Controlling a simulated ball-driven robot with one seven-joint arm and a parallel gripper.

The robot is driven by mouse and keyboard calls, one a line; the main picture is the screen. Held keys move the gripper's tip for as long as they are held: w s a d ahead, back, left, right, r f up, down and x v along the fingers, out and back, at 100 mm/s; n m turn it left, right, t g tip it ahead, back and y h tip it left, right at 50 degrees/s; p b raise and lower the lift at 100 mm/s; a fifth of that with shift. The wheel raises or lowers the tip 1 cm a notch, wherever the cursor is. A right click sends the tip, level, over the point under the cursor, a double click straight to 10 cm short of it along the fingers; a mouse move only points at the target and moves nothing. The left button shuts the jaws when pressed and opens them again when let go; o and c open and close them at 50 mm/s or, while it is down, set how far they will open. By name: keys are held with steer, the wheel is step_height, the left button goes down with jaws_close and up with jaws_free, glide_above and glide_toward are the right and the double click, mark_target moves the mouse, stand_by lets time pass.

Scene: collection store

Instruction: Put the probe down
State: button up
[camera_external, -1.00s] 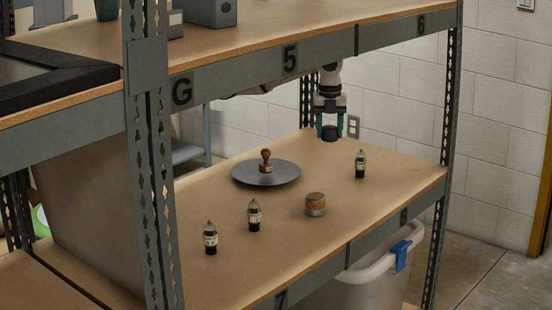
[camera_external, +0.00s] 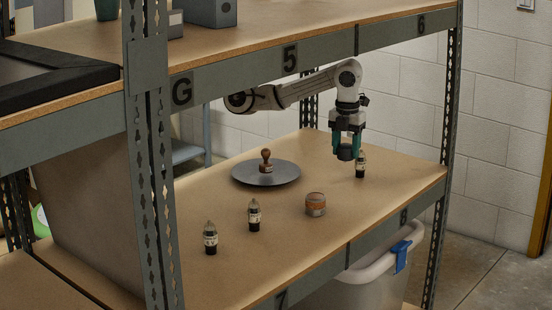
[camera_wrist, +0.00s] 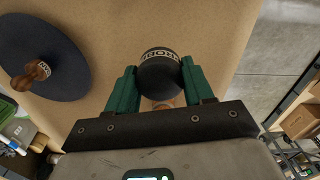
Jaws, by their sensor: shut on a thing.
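My gripper (camera_external: 348,155) has green fingers and points down over the right part of the shelf. It is shut on the probe, a dark rounded piece (camera_external: 346,153). In the wrist view the probe's black round face (camera_wrist: 160,76) sits between the fingers, with a lettered band along its far rim. A brownish round patch shows just below it between the fingers; I cannot tell what it belongs to. In the outside view the gripper partly covers a small glass-topped tube (camera_external: 361,168) standing upright on the shelf. Whether the probe touches the shelf is not clear.
A dark round plate (camera_external: 243,177) carries a wooden-handled stamp (camera_external: 266,160); the plate also shows in the wrist view (camera_wrist: 60,80). A small tin (camera_external: 316,205) and two more tubes (camera_external: 254,216) (camera_external: 210,238) stand nearer the front edge. The upper shelf (camera_external: 290,62) is overhead.

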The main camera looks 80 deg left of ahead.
steer(key=b, duration=0.3)
glide_toward(352, 178)
steer(key=shift+s+a+f, duration=0.35)
steer(key=shift+s+f, duration=0.25)
steer(key=shift+s, duration=0.05)
steer(key=shift+w+d+f+b, duration=0.25)
steer(key=shift+w+f+b, duration=0.3)
steer(key=shift+f, duration=0.1)
steer(key=shift+w+f+b, duration=0.1)
steer(key=shift+f+b, duration=0.3)
steer(key=shift+f, duration=1.25)
steer(key=shift+f, duration=0.15)
steer(key=o, duration=1)
steer(key=shift+o, duration=0.2)
